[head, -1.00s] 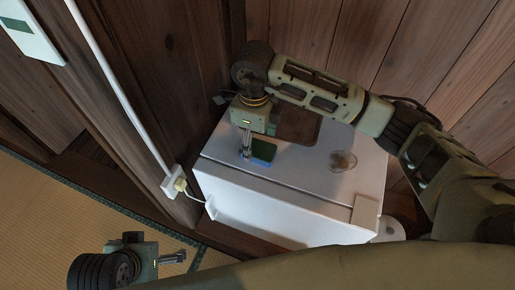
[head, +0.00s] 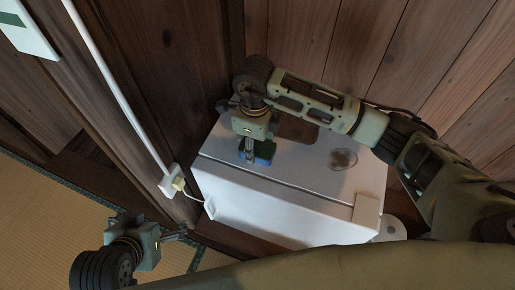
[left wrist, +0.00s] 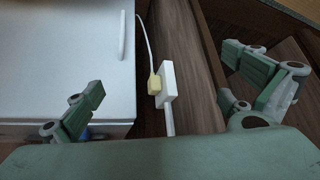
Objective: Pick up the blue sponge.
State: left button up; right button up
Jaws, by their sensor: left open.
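The blue sponge (head: 264,153), with a dark green upper face, lies on the top of a white fridge-like box (head: 290,168) near its left front edge in the head view. My right gripper (head: 247,153) points down at the sponge and covers part of it. I cannot tell whether its fingers are closed on it. My left gripper (head: 178,235) is low at the left, away from the sponge, in front of the box's left side.
A brown board (head: 298,128) and a clear round dish (head: 343,159) are also on the box. A white outlet with a yellowish plug (head: 178,185) and cord is on the left wooden post. Wooden walls close in behind; tatami (head: 40,220) lies at lower left.

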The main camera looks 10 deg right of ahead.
aim_at(255, 145)
jog(key=shift+r, duration=0.1)
jog(key=shift+c, duration=0.5)
jog(key=shift+r, duration=0.2)
notch_tip(255, 145, up, 4)
jog(key=shift+r+p, duration=0.1)
jog(key=shift+p, duration=0.5)
pick_arm(q)
jog(key=s+a+g+p, duration=0.1)
jog(key=s+a+g, duration=0.1)
jog(key=s, duration=0.4)
jog(key=shift+s+f+g+y+p, duration=0.15)
jog(key=shift+s+g+y+p, duration=0.2)
jog(key=shift+g, duration=0.25)
pick_arm(e)
jog(key=s+d+r, duration=0.5)
jog(key=d+r, duration=0.1)
jog(key=d, duration=0.4)
jog(key=shift+s+r, duration=0.15)
jog(key=shift+s, duration=0.2)
pick_arm(q)
jog(key=shift+w, duration=0.1)
pick_arm(e)
jog(key=shift+d, duration=0.1)
